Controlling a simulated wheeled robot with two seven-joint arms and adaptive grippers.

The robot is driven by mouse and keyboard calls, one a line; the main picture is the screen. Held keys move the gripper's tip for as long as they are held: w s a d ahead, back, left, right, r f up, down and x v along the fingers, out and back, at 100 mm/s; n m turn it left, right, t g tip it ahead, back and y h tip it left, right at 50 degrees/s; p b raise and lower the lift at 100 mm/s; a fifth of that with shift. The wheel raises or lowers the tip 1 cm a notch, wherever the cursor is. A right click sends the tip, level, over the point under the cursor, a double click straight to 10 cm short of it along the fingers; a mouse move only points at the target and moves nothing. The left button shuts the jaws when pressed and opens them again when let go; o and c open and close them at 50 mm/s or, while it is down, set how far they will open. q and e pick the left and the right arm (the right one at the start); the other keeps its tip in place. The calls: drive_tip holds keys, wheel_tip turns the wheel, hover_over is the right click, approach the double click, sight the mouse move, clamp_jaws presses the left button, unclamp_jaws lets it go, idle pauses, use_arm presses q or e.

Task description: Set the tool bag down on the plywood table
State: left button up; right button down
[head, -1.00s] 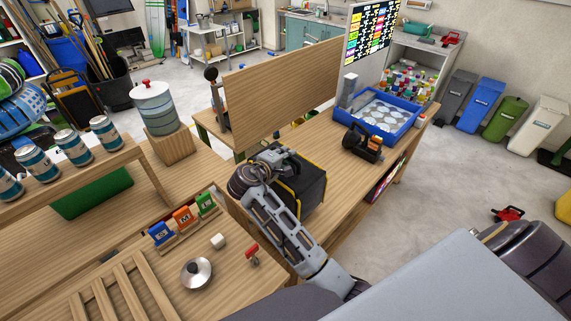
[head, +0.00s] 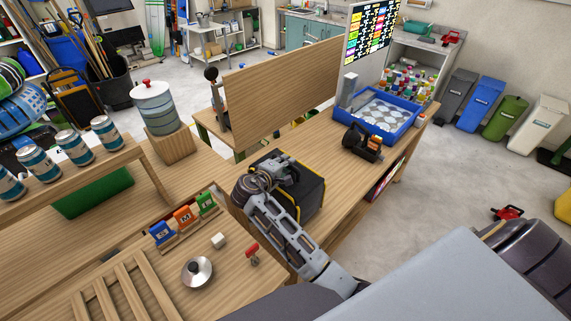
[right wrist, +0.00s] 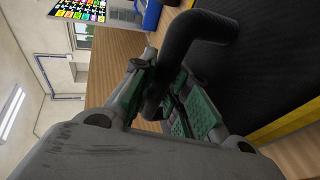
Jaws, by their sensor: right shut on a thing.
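The tool bag (head: 308,195) is a black box-shaped bag with yellow edging, at the near middle of the plywood table (head: 343,205). It looks upright. From the head view I cannot tell whether its base touches the table top. My right gripper (head: 281,168) is over the top of the bag and shut on its handle. In the right wrist view the black handle (right wrist: 196,38) passes between the fingers (right wrist: 165,100), and the bag's dark side (right wrist: 272,75) with a yellow edge fills the right. My left gripper is not in view.
A wooden panel (head: 285,88) stands behind the bag. A blue tray (head: 400,128) of round pale items and a black device with an orange part (head: 365,142) are farther right. A size-marked holder (head: 184,218) is at left. Table is clear right of the bag.

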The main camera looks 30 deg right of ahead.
drive_tip(key=c, duration=1.8)
unclamp_jaws()
drive_tip(key=shift+f, duration=0.1)
drive_tip(key=o, duration=0.4)
drive_tip(key=shift+r, duration=0.2)
drive_tip(key=shift+v, duration=6.05)
drive_tip(key=shift+f, duration=0.1)
